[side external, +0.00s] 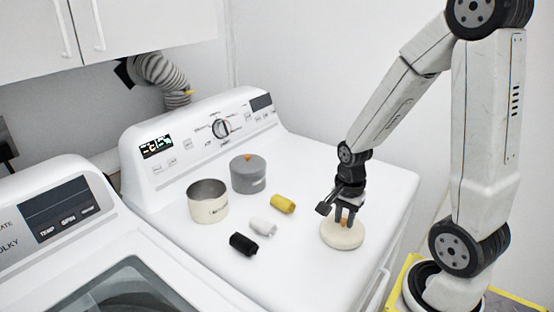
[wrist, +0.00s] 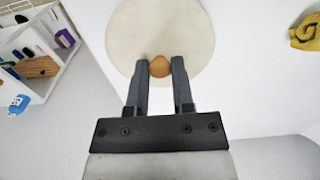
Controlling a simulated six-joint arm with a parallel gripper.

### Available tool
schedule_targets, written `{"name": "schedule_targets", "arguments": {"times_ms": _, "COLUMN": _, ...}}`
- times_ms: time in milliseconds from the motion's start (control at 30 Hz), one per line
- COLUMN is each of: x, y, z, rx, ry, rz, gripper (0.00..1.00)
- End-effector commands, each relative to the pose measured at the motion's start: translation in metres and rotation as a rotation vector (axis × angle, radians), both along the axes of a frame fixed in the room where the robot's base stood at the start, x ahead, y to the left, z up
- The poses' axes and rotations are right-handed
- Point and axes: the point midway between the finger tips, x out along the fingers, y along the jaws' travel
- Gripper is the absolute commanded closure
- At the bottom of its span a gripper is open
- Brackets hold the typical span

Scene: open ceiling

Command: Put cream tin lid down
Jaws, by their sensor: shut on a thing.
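The cream tin lid (side external: 342,237) is a round cream disc with a small wooden knob. It is at or just above the white machine top, right of the spools; I cannot tell whether it touches. My gripper (side external: 345,220) is above it, shut on the knob. In the wrist view the lid (wrist: 160,25) fills the top middle, and the fingers of my gripper (wrist: 160,72) close on both sides of the knob (wrist: 159,66). The cream tin (side external: 208,202) stands open, without a lid, to the left on the machine top.
A grey lidded tin (side external: 248,175) stands behind the cream tin. Yellow (side external: 283,204), white (side external: 263,226) and black (side external: 243,243) spools lie between the tins and the lid. The control panel (side external: 215,130) rises at the back. The machine top's right edge is close to the lid.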

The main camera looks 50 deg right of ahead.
Motion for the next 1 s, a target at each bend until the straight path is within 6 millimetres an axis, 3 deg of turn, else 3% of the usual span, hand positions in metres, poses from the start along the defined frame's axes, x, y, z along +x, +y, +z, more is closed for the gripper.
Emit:
{"name": "schedule_targets", "arguments": {"times_ms": 233, "x": 0.0, "y": 0.0, "z": -0.018, "rx": 0.0, "ry": 0.001, "rz": 0.0, "gripper": 1.0}}
{"name": "schedule_targets", "arguments": {"times_ms": 733, "x": 0.0, "y": 0.0, "z": -0.023, "rx": 0.0, "ry": 0.001, "rz": 0.0, "gripper": 1.0}}
{"name": "schedule_targets", "arguments": {"times_ms": 767, "x": 0.0, "y": 0.0, "z": -0.023, "rx": 0.0, "ry": 0.0, "rz": 0.0, "gripper": 0.64}}
{"name": "schedule_targets", "arguments": {"times_ms": 833, "x": 0.0, "y": 0.0, "z": -0.022, "rx": 0.0, "ry": 0.0, "rz": 0.0, "gripper": 0.42}}
{"name": "schedule_targets", "arguments": {"times_ms": 867, "x": 0.0, "y": 0.0, "z": -0.022, "rx": 0.0, "ry": 0.0, "rz": 0.0, "gripper": 0.35}}
{"name": "schedule_targets", "arguments": {"times_ms": 1000, "x": 0.0, "y": 0.0, "z": -0.022, "rx": 0.0, "ry": 0.0, "rz": 0.0, "gripper": 0.35}}
